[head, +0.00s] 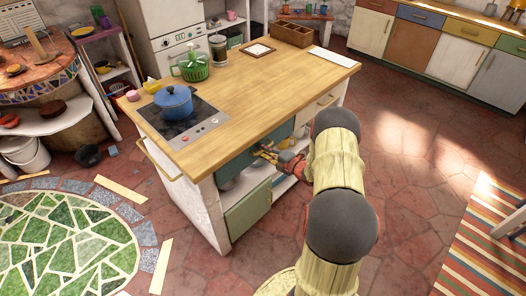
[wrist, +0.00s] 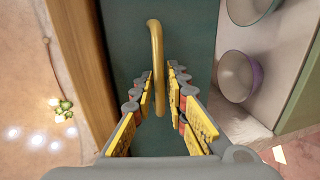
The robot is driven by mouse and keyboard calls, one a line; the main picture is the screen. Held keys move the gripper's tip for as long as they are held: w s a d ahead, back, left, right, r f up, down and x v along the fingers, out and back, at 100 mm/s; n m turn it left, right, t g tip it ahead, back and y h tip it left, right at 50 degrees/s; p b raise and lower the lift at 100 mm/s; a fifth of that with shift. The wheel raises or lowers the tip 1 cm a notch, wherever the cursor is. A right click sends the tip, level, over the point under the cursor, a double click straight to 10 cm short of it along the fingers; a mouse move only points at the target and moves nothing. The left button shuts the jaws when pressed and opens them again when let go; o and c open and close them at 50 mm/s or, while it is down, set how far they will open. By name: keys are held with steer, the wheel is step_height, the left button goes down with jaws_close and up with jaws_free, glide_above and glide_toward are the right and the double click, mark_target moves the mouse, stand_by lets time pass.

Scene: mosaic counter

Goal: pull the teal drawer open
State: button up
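The teal drawer (head: 231,165) is in the island's near side, just under the wooden top; its front looks flush with the island. In the wrist view its teal front (wrist: 190,35) fills the middle, with a brass bar handle (wrist: 155,50) standing out from it. My gripper (head: 264,152) is at the drawer front. In the wrist view my gripper (wrist: 160,85) is open, with yellow-padded fingers on either side of the handle's near end. A gap shows on the right of the handle; the left finger is very close, and contact cannot be told.
The island's wooden top (head: 262,82) overhangs beside the gripper. Below the drawer is an open shelf with bowls (wrist: 238,75) and a green cabinet door (head: 248,212). A blue pot (head: 173,104) stands on the hob. The red tiled floor in front is largely clear.

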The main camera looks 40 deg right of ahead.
steer(key=shift+c, duration=0.9)
jaws_close()
